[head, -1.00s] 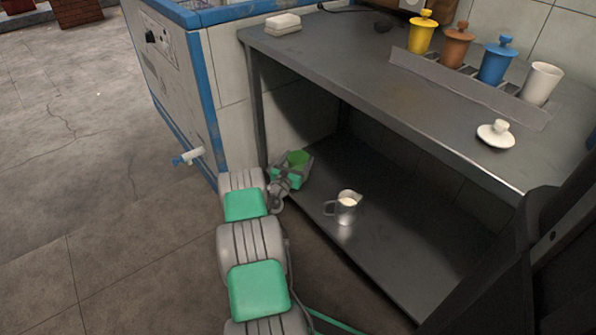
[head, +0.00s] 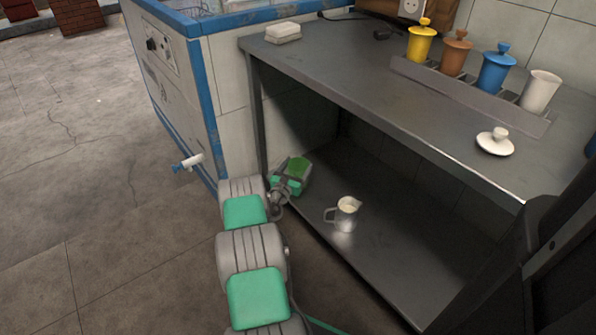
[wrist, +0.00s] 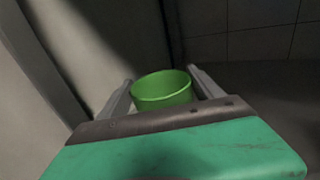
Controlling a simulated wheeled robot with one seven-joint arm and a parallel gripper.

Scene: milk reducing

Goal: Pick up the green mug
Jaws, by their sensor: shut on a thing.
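The green mug (wrist: 163,91) is between the two fingers of my gripper (wrist: 160,97) in the wrist view, with its round rim and inside showing. Its lower part is hidden behind the gripper body. In the head view the green mug (head: 299,164) shows as a small green patch at the end of my arm, over the left part of the lower shelf. My gripper (head: 293,175) is shut on it. I cannot tell from the frames whether the mug touches the shelf.
A metal pitcher of milk (head: 346,214) stands on the lower shelf (head: 400,260), right of my gripper. The upper tabletop (head: 370,90) overhangs it. Lidded cups, including a yellow one (head: 420,44), stand in a rack above. A table leg (head: 256,120) is close left.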

